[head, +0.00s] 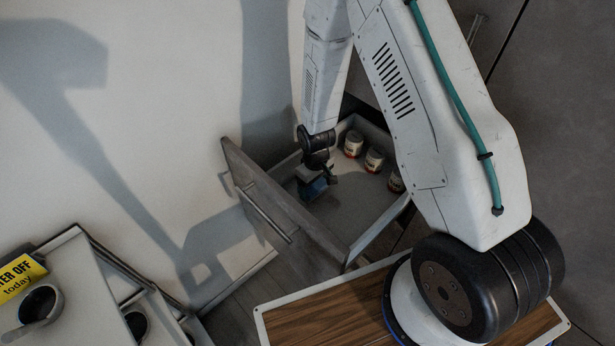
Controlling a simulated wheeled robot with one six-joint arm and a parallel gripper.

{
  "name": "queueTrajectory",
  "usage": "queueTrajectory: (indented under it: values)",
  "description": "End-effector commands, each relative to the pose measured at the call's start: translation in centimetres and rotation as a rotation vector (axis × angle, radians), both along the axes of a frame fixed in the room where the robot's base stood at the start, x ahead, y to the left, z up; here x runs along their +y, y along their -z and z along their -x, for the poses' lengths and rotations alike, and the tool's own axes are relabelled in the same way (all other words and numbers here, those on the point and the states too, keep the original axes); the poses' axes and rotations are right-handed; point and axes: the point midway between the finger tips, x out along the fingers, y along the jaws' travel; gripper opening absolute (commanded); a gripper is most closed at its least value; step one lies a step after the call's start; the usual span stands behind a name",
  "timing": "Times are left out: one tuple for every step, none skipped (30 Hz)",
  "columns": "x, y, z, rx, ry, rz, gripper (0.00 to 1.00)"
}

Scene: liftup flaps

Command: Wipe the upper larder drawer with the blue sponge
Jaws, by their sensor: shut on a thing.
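The upper larder drawer (349,216) is pulled open, with a grey front panel and a long bar handle (265,212) on its outside. My gripper (318,177) reaches down inside the drawer from above, near the front panel. It is shut on the blue sponge (314,189), which shows as a small blue patch low in the drawer. My gripper hides part of the sponge. I cannot tell whether the sponge touches the drawer floor. Several tins (374,161) stand along the far right side of the drawer, apart from the sponge.
A wooden-topped surface (335,318) lies in front at the bottom. My arm hides part of the drawer's right side.

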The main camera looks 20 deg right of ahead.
Motion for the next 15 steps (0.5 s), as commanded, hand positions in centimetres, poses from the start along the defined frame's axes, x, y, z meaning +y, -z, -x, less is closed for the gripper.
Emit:
queueTrajectory:
  values:
    - [0.0, -0.6, -0.1, -0.002, 0.000, 0.000, 0.62]
    - [0.0, -0.9, -0.1, -0.003, 0.000, 0.000, 0.62]
    - [0.0, -1.2, -0.1, -0.003, 0.000, 0.000, 0.62]
    - [0.0, -1.5, -0.1, -0.003, 0.000, 0.000, 0.62]
    - [0.0, -1.8, -0.1, -0.003, 0.000, 0.000, 0.62]
    - [0.0, -2.1, -0.1, -0.003, 0.000, 0.000, 0.62]
    - [0.0, -2.4, -0.1, -0.002, 0.000, 0.000, 0.62]
    - [0.0, -2.6, -0.1, -0.002, -0.001, 0.000, 0.62]
    - [0.0, -3.0, 0.0, -0.002, -0.001, 0.000, 0.62]
    - [0.1, -3.3, -0.1, -0.003, -0.001, 0.000, 0.62]
    - [0.1, -3.6, -0.1, -0.003, -0.001, 0.000, 0.62]
    - [0.1, -3.9, -0.1, -0.003, -0.001, 0.000, 0.62]
    - [0.1, -4.2, -0.1, -0.002, -0.001, 0.000, 0.62]
    - [0.1, -4.4, -0.1, -0.002, -0.002, 0.000, 0.62]
    - [0.1, -4.7, -0.1, -0.003, -0.002, 0.000, 0.62]
